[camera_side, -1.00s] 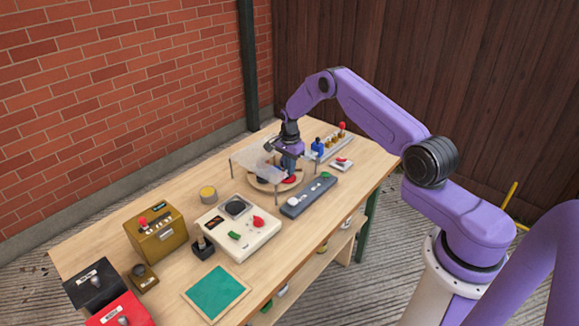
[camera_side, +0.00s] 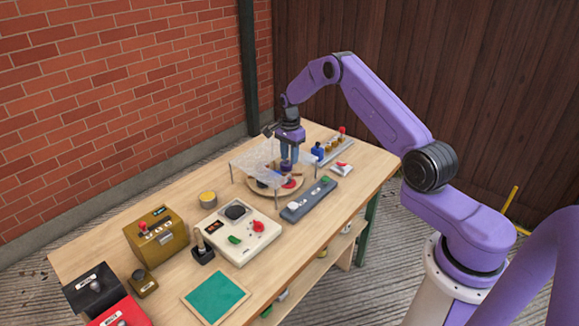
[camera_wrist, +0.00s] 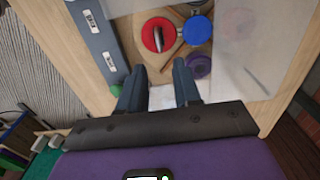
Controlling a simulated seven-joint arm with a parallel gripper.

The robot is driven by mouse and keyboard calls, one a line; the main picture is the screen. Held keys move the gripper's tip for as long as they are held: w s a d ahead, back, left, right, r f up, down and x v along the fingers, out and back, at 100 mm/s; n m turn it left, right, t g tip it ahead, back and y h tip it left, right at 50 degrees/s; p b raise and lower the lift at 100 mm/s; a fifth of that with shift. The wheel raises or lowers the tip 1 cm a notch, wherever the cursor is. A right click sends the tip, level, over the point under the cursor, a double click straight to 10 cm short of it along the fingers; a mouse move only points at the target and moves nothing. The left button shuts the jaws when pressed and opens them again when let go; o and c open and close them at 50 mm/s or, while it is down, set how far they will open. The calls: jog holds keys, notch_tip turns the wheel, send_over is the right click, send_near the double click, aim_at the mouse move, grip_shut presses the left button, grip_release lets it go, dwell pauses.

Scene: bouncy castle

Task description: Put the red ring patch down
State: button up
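My gripper (camera_side: 289,160) is raised above the board in the side view. In the wrist view its two fingers (camera_wrist: 160,82) are apart with nothing held between them, and the red patch is clear of both.
A clear panel on thin legs (camera_side: 258,157) stands over part of the board, close to my gripper. A grey bar with buttons (camera_side: 308,199) lies in front.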

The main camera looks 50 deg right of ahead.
jog(key=s+a+r+n, duration=0.4)
jog(key=a+r+n, duration=0.3)
jog(key=a+r, duration=0.7)
jog(key=s+a+r+n, duration=0.4)
jog(key=s+a+n, duration=0.3)
jog(key=s+a, duration=0.3)
jog(key=s+a+r+n, duration=0.2)
jog(key=s+n, duration=0.3)
jog(key=s, duration=0.3)
jog(key=s+a+r+n, duration=0.15)
jog(key=s+n, duration=0.25)
jog(key=s, duration=0.4)
jog(key=s+d+n, duration=0.3)
jog(key=s+n, duration=0.4)
jog(key=s, duration=0.6)
jog(key=shift+s+d+f+n, duration=0.15)
jog(key=shift+s+f+n, duration=0.15)
jog(key=shift+f, duration=0.15)
